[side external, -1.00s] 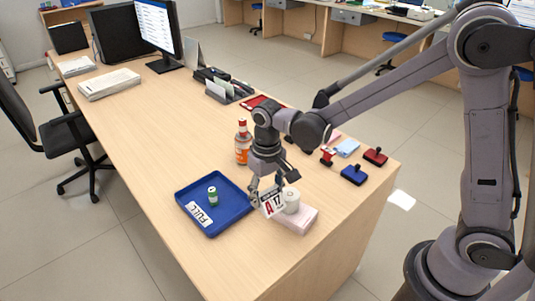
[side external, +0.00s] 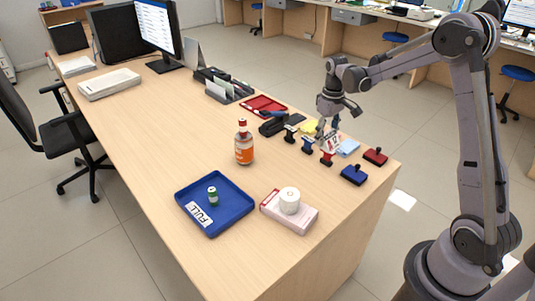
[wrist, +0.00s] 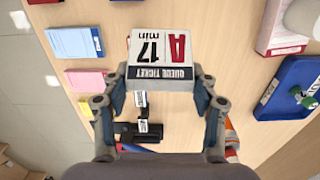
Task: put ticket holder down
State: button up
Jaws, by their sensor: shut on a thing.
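The ticket holder (side external: 332,143) is a small white sign reading "A 17 min" in red and black, with "QUEUE TICKET" on it. My gripper (side external: 324,130) is shut on it at the right part of the counter, among the stamps and note pads. In the wrist view the holder (wrist: 158,48) sits between the two fingertips of my gripper (wrist: 160,76), its printed face toward the camera. Whether its base touches the counter cannot be told.
Stamps (side external: 353,174) and a blue note pad (side external: 347,147) lie close by. A blue tray (side external: 232,222) marked FULL holds a green-and-white can. A white roll (side external: 289,199) sits on a pink box (side external: 305,219). A bottle (side external: 243,145) stands mid-counter.

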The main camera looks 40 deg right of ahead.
jog(key=shift+d, duration=0.6)
jog(key=shift+w+f, duration=0.1)
jog(key=shift+f, duration=0.05)
jog(key=w+a+f, duration=0.4)
jog(key=w+a, duration=0.1)
jog(key=w+a+f, duration=0.2)
jog(key=a, duration=0.1)
jog(key=shift+w+f, duration=0.35)
jog(key=shift+f, duration=2)
jog(key=shift+f, duration=0.15)
jog(key=o, duration=1.1)
jog(key=shift+o, duration=0.2)
